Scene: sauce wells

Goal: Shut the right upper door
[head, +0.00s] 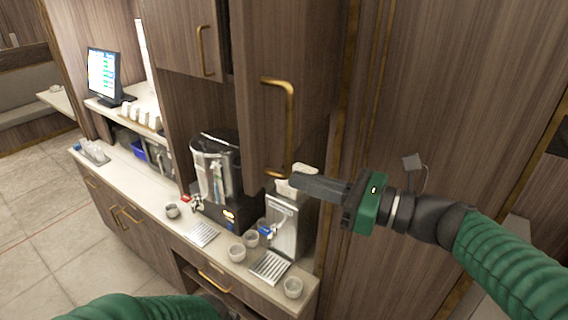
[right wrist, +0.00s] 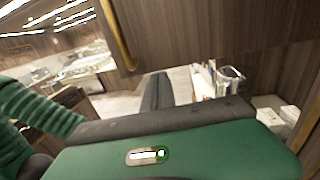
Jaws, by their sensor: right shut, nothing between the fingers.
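The right upper door (head: 262,45) is a brown wood-grain panel with a brass handle (head: 290,125). It stands out from the cabinet, with a dark gap along its left edge beside the left upper door (head: 183,38). My right gripper (head: 298,185) is shut and empty, its dark fingers pointing left near the lower end of the handle. Whether they touch the door I cannot tell. In the right wrist view the door (right wrist: 210,35) fills the top, the handle (right wrist: 117,35) hangs left of the fingers (right wrist: 157,92). My left sleeve shows at the bottom; its gripper is hidden.
Below the door, a counter (head: 150,185) carries a steel urn (head: 213,168), a smaller dispenser (head: 286,225), several small cups and drip trays. A monitor (head: 103,75) stands at the back left. A tall wood panel (head: 450,90) is on the right. Floor (head: 50,240) is clear at left.

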